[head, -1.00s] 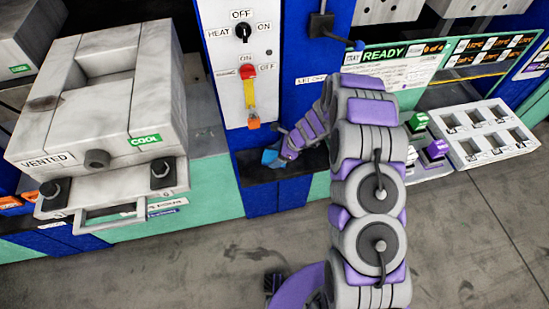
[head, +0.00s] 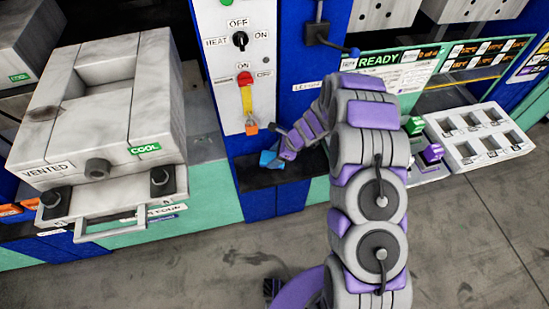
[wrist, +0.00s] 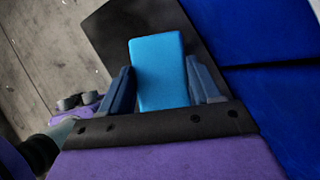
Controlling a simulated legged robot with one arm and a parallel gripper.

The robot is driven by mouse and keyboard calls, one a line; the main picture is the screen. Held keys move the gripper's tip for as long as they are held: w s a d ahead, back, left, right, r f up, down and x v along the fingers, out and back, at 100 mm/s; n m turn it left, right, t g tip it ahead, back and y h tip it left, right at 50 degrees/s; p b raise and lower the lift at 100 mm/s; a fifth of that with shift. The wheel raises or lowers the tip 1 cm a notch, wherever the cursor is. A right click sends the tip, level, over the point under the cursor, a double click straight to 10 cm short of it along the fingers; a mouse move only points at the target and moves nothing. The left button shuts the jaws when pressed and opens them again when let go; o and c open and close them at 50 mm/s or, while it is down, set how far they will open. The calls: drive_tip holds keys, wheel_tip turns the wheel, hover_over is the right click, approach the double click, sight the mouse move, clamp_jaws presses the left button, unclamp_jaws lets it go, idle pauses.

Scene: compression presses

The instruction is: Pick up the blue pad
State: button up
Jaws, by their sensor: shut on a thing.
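The blue pad (wrist: 158,72) is a light-blue block between the two dark fingers of my gripper (wrist: 163,88) in the wrist view. My gripper is shut on it. In the head view the pad (head: 268,159) shows as a small blue patch at the tip of my arm, by a dark ledge on the blue column. My gripper (head: 281,155) is partly hidden there by my own wrist. A dark plate (wrist: 110,35) lies behind the pad in the wrist view. I cannot tell whether the pad touches it.
A grey press marked VENTED and COOL (head: 95,120) stands at the left, with a handle in front. A white switch panel (head: 240,65) is above the ledge. A white rack with several slots (head: 478,140) is at the right.

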drive_tip(key=s+d+r, duration=0.1)
drive_tip(key=s+d, duration=0.1)
drive_tip(key=s, duration=0.5)
drive_tip(key=s+d+r, duration=0.1)
drive_tip(key=s+d, duration=0.1)
drive_tip(key=s, duration=0.6)
drive_tip(key=shift+s+d+p, duration=0.15)
drive_tip(key=shift+s+p, duration=0.1)
drive_tip(key=shift+p, duration=0.1)
drive_tip(key=o, duration=0.5)
drive_tip(key=c, duration=0.3)
drive_tip(key=shift+c, duration=0.2)
